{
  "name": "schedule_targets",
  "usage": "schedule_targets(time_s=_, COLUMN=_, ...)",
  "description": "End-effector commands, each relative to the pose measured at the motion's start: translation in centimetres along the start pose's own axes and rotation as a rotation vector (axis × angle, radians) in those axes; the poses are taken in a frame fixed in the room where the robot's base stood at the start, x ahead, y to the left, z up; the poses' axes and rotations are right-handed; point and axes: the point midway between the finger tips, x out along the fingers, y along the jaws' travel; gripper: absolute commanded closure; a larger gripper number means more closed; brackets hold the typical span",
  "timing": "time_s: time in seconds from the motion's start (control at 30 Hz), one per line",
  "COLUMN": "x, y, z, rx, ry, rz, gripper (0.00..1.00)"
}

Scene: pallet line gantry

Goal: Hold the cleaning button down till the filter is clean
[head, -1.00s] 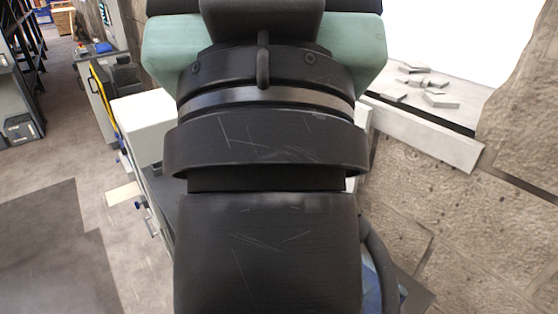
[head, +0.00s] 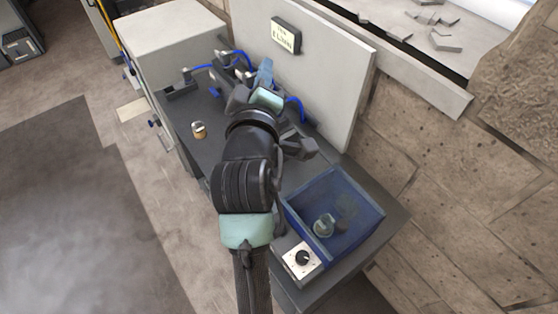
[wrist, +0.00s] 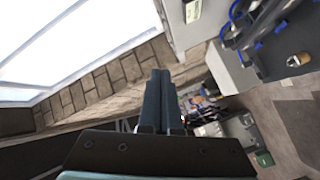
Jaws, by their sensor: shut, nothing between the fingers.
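My gripper (wrist: 160,74) shows in the wrist view with its two dark fingers together, shut and empty. In the head view my arm covers the middle of the bench, and its end is hard to make out among the fittings. A pipe assembly with blue hoses (head: 240,72) sits at the back of the bench; it also shows at the upper right of the wrist view (wrist: 262,25). I cannot tell which part is the filter. A white plate with a round black knob (head: 302,258) sits at the bench's front corner; I cannot tell whether it is the cleaning button.
A small lit display (head: 286,36) is on the upright grey panel (head: 335,75). A blue see-through bin (head: 358,222) with small round items stands at the right. A small brass piece (head: 198,130) is on the bench (head: 190,112). Open floor lies left.

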Motion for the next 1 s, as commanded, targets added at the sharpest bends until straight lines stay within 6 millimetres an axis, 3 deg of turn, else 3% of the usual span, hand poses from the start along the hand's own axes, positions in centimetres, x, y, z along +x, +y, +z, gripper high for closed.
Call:
schedule_targets(time_s=0.07, x=0.0, y=-4.3, z=2.1, rx=-0.225, ry=-0.088, rz=-0.149, gripper=1.0)
schedule_targets(time_s=0.2, x=-2.4, y=-12.0, z=7.2, rx=-0.61, ry=-0.169, rz=-0.392, gripper=1.0)
schedule_targets(time_s=0.3, x=-5.0, y=-16.0, z=10.5, rx=-0.835, ry=-0.183, rz=-0.542, gripper=1.0)
schedule_targets(time_s=0.4, x=-7.3, y=-18.6, z=13.0, rx=-1.001, ry=-0.178, rz=-0.655, gripper=1.0)
schedule_targets(time_s=0.6, x=-9.8, y=-20.9, z=15.6, rx=-1.155, ry=-0.162, rz=-0.76, gripper=1.0)
schedule_targets(time_s=1.0, x=-9.8, y=-21.2, z=15.8, rx=-1.164, ry=-0.16, rz=-0.765, gripper=1.0)
